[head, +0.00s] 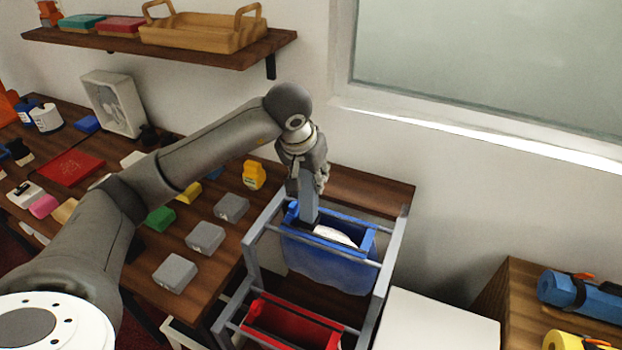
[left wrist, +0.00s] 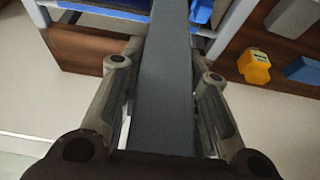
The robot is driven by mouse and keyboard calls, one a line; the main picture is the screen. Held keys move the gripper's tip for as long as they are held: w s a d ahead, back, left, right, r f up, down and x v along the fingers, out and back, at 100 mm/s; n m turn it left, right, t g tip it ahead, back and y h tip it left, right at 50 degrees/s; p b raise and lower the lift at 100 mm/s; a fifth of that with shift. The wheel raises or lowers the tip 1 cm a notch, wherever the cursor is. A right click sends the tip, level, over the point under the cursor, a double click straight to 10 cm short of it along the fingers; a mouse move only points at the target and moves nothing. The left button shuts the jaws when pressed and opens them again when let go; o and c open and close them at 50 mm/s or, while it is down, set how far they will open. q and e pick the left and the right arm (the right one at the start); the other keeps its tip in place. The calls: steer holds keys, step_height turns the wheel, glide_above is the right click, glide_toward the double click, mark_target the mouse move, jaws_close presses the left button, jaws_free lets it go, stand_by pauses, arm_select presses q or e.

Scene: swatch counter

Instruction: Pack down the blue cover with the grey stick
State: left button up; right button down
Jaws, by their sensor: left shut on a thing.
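The blue cover (head: 328,265) hangs like an open bag in the upper part of a grey frame (head: 250,262), with something white (head: 335,236) showing in its mouth. My left gripper (head: 307,182) is above its left side, shut on the grey stick (head: 308,207). The stick points down and its lower end is at the cover's mouth; I cannot tell how deep it reaches. In the left wrist view the stick (left wrist: 164,90) runs between the fingers of the left gripper (left wrist: 166,62). My right gripper is not in view.
A red bag (head: 290,325) hangs lower in the frame. Grey blocks (head: 205,238), a green block (head: 160,218) and a yellow bottle-like thing (head: 254,175) stand on the wooden counter to the left. A white box (head: 440,330) and a wooden unit with rolls (head: 580,293) are on the right.

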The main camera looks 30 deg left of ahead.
arm_select(q)
step_height(320, 180, up, 5)
steer(key=shift+f+p, duration=0.2)
steer(key=shift+p, duration=1)
steer(key=shift+a, duration=0.1)
